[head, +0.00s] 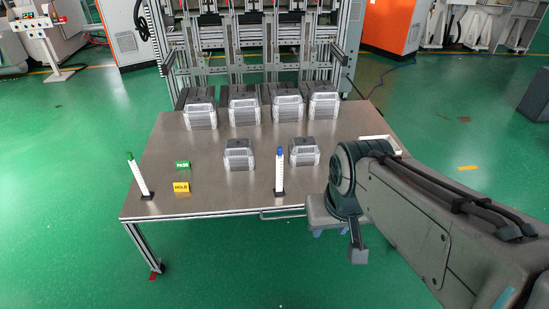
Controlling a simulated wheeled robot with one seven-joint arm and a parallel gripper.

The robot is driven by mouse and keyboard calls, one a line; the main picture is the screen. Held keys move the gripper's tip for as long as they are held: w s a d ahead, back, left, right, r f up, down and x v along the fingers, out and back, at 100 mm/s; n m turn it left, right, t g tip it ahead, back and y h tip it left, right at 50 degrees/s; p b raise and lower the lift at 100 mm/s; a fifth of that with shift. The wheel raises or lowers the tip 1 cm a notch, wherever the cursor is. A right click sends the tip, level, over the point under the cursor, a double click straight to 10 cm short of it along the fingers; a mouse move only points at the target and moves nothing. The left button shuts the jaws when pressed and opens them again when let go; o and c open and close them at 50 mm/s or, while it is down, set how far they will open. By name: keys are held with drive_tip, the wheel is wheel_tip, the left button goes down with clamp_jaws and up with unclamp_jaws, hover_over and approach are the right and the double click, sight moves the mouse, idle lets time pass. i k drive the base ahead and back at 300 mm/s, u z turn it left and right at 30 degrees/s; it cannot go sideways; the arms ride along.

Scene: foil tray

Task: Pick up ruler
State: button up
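No ruler can be picked out with certainty. A slim white upright stick (133,170) with dark marks and a green tip stands in a dark holder at the table's left edge. A similar white stick (279,172) with a blue tip stands near the front edge. Whether either is the ruler I cannot tell. My arm reaches in from the right. Its end with my gripper (357,250) points down at the table's front right, apart from both sticks. The fingers are too unclear to show whether they are open, and the arm hides part of the table's right side.
The metal table (210,160) carries several grey boxes with clear covers, such as the front one (239,154). A green PASS sign (183,165) and a yellow HOLD sign (181,187) stand at left. A white-edged tray (380,143) is partly hidden at right. A rack stands behind.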

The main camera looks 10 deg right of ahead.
sight(279, 190)
drive_tip(key=k, duration=0.6)
drive_tip(key=u, duration=0.65)
drive_tip(key=i, duration=1.8)
drive_tip(key=z, duration=1.05)
drive_tip(key=i, duration=0.3)
drive_tip(key=z, duration=0.2)
